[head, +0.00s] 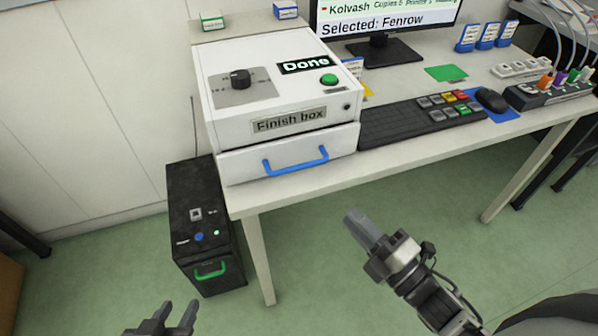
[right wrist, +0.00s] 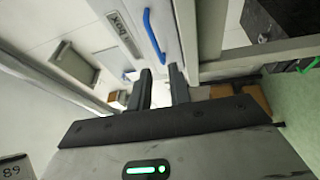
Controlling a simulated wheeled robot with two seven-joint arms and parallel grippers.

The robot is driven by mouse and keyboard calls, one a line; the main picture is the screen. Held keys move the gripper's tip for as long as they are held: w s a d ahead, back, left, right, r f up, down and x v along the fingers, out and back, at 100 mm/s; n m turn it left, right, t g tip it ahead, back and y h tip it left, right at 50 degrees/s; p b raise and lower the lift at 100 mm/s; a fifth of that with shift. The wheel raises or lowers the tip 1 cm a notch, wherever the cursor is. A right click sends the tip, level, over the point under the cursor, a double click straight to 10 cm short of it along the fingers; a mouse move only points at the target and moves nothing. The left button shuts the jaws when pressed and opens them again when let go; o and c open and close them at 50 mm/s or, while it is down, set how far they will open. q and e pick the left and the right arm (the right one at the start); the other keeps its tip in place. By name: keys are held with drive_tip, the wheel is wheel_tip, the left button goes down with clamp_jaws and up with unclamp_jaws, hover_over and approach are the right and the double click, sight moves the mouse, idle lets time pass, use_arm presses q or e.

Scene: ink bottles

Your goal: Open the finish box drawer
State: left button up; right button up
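The finish box (head: 222,128) is a white box on the desk with a black knob, a green button and a "Finish box" label. Its drawer (head: 240,168) is below the label and looks shut. The blue drawer handle (head: 296,162) also shows in the right wrist view (right wrist: 154,38), beyond my fingertips. My right gripper (head: 362,228) is open and empty, in front of the desk, below and right of the handle, not touching it. Its fingers show apart in the right wrist view (right wrist: 162,75). My left gripper (head: 178,308) is open and empty, low at the bottom edge.
A black cabinet (head: 188,240) with a green handle stands on the floor left of the desk leg (head: 258,255). A keyboard (head: 405,122), mouse (head: 491,100) and monitor are right of the box. The floor space before the drawer is clear apart from my right arm.

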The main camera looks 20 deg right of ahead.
sight(300, 165)
drive_tip(key=shift+n+y, duration=0.6)
drive_tip(key=shift+n, duration=0.3)
drive_tip(key=x, duration=0.5)
drive_tip(key=p+x, duration=0.1)
drive_tip(key=x, duration=0.9)
drive_tip(key=shift+w+a+r+p, duration=0.15)
drive_tip(key=shift+w+r+p, duration=0.15)
drive_tip(key=shift+r+p, duration=0.05)
clamp_jaws()
